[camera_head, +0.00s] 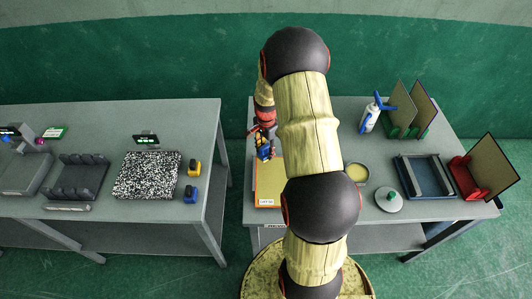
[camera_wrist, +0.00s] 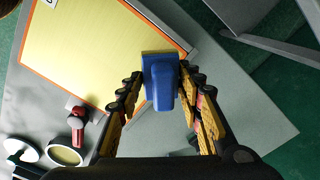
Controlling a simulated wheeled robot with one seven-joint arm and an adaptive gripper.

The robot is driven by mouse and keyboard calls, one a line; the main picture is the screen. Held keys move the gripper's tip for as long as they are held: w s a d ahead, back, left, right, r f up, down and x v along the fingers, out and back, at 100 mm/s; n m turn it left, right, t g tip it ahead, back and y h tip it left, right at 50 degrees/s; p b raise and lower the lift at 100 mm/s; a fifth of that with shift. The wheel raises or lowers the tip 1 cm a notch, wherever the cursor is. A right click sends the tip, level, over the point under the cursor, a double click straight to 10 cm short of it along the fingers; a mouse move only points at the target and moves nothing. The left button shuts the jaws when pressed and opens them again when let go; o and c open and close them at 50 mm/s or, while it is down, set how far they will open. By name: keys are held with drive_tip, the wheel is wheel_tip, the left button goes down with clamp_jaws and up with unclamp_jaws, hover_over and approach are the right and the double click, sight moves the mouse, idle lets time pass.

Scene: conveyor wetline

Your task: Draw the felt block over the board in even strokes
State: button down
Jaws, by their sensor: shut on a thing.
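The board (camera_head: 268,188) is a yellow panel with an orange border, lying flat on the right table, partly hidden by my arm. It fills the upper left of the wrist view (camera_wrist: 90,50). My gripper (camera_head: 262,141) is shut on the felt block (camera_head: 265,153), which has a blue grip and a tan edge at its far end. In the wrist view the felt block (camera_wrist: 160,82) sits between the fingers of my gripper (camera_wrist: 160,90), at the board's edge near one corner. I cannot tell whether the block touches the board.
A white and blue bottle (camera_head: 369,119), upright panels in green holders (camera_head: 425,110), a dark blue tray (camera_head: 424,177), a red holder (camera_head: 468,180), a grey disc (camera_head: 389,201) and a yellow dish (camera_head: 357,172) stand to the right. A gap separates the left table (camera_head: 105,207).

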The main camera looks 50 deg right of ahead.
sight(266, 147)
drive_tip(key=shift+s+r+p, duration=0.15)
drive_tip(key=shift+r+p, duration=0.85)
drive_tip(key=shift+r, duration=0.9)
